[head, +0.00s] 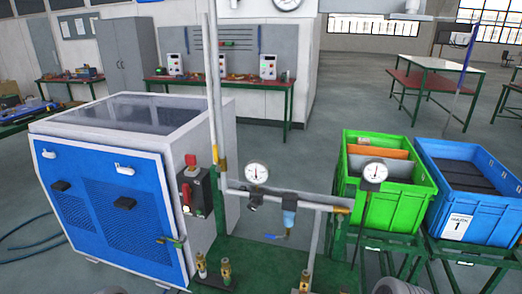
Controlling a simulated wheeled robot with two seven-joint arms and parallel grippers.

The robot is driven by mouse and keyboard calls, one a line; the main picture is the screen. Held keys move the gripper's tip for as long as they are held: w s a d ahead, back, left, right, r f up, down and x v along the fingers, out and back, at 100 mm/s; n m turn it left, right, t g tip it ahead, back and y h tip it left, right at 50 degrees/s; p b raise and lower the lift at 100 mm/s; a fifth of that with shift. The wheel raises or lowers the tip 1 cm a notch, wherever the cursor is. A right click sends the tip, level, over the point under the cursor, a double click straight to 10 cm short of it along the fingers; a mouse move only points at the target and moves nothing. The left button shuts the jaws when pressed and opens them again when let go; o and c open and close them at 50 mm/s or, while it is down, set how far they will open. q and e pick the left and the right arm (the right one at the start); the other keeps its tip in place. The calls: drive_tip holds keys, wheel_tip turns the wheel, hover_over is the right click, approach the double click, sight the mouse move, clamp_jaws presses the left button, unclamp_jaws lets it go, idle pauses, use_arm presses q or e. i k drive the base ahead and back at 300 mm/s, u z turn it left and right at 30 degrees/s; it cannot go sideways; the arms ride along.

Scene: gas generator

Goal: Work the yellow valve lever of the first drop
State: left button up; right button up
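A grey pipe run (290,197) stands beside the blue and white generator cabinet (110,205). A yellow fitting (222,165) sits on its vertical pipe, and a brass-yellow fitting (341,210) sits near its right end. A small yellow-green lever or fitting (171,240) shows at the cabinet's lower right edge. A blue-handled valve (276,237) hangs below a blue-bodied filter (289,218). Several brass fittings (226,270) stand low at the front. I cannot tell which part is the first drop's yellow lever.
Two pressure gauges (256,173) (375,172) stand on the pipe run. A red and black switch box (194,190) is on the cabinet's side. A green crate (385,205) and a blue crate (475,195) stand on a green frame at right. Open floor (300,140) lies behind.

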sight(218, 169)
drive_tip(key=k, duration=1.15)
drive_tip(key=u, duration=0.8)
drive_tip(key=i, duration=0.85)
drive_tip(key=z, duration=0.55)
drive_tip(key=i, duration=0.75)
drive_tip(key=z, duration=0.8)
